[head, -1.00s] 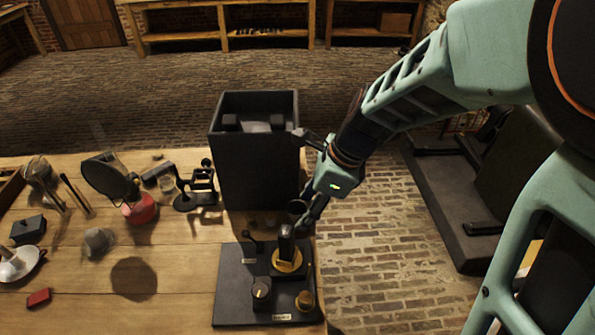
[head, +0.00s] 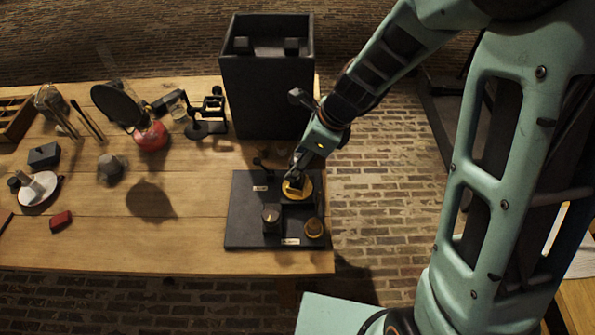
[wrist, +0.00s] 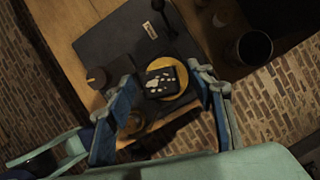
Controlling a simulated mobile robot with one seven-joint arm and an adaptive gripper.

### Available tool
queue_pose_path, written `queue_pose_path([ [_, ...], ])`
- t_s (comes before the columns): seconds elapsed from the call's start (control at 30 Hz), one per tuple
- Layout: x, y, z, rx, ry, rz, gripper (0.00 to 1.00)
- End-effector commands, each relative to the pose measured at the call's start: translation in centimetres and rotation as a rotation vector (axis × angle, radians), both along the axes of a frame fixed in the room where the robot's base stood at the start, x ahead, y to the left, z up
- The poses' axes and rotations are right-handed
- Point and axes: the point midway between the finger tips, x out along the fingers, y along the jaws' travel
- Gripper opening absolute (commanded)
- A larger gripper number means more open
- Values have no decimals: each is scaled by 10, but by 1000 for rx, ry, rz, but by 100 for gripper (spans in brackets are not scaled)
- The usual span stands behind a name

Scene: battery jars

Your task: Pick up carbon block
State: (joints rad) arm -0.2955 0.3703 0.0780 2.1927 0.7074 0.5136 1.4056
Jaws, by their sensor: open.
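A small dark block with pale specks on its top, likely the carbon block (wrist: 165,82), sits on a round yellow disc (wrist: 182,57). In the head view the yellow disc (head: 306,188) is on a black board (head: 246,215) at the table's right end, and my gripper mostly hides the block. My gripper (head: 296,177) is over the disc, pointing down. In the wrist view my gripper (wrist: 163,74) is open, with a finger to either side of the block. I cannot tell whether the fingertips reach down beside it.
A dark knob (head: 271,217) and a brass knob (head: 314,228) stand on the board near the block. A tall black box (head: 265,95) stands behind. A round black disc on a red base (head: 152,137) and small items lie left. The table's right edge is close.

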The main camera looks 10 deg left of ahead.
Motion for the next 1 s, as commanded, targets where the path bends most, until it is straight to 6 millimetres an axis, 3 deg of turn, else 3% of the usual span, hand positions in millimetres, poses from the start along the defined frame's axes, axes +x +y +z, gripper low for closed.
queue_pose_path([
  [0.33,1,3,-6,0,-2,0,48],
  [0.77,1,2,-6,0,-2,-1,1],
  [1.0,1,3,-5,1,-2,0,0],
])
